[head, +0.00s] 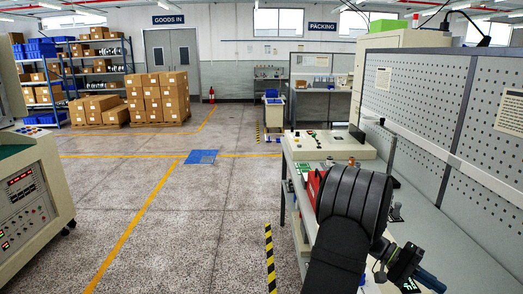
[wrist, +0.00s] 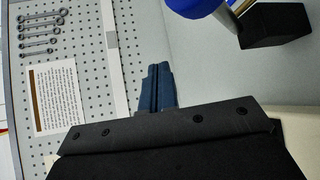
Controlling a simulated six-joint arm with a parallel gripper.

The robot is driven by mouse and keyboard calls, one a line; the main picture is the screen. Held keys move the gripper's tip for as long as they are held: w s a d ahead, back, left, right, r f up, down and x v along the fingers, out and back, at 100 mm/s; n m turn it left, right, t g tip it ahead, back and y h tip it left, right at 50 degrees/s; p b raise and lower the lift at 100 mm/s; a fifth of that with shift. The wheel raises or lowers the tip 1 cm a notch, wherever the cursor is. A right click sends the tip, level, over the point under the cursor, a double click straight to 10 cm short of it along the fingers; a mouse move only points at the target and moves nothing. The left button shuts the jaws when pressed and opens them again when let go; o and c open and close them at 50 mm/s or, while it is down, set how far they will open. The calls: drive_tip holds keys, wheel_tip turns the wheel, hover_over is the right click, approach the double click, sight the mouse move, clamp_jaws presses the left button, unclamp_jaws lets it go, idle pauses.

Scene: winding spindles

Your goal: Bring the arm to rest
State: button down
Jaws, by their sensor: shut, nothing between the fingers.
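My gripper (head: 432,282) is at the lower right of the head view, at the end of my black arm, beside the pegboard wall. It is over or near the workbench (head: 455,255); its exact height cannot be told. In the wrist view its blue fingers (wrist: 158,88) are together with nothing between them. My arm hides part of the bench in the head view.
The pegboard (wrist: 85,70) holds several wrenches (wrist: 42,32) and a notice (wrist: 62,100). A blue round object (wrist: 195,6) and a black block (wrist: 275,24) are near the fingers. A control box (head: 330,147) stands further along the bench. The floor at left is open.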

drive_tip(key=w+a+r, duration=0.2)
drive_tip(key=w+a, duration=0.4)
drive_tip(key=a, duration=0.4)
drive_tip(key=w+a+r, duration=0.1)
drive_tip(key=w+a, duration=0.5)
drive_tip(key=a, duration=0.4)
drive_tip(key=w+d+r+x, duration=0.1)
drive_tip(key=d+x, duration=0.1)
drive_tip(key=x, duration=0.9)
drive_tip(key=w+d+r+x, duration=0.2)
drive_tip(key=x, duration=0.9)
drive_tip(key=w+d+f+n+y, duration=0.1)
drive_tip(key=d+f+y, duration=0.1)
drive_tip(key=d, duration=0.3)
drive_tip(key=shift+w+f+n+t, duration=0.3)
drive_tip(key=shift+f+n+t, duration=0.1)
drive_tip(key=shift+f, duration=0.45)
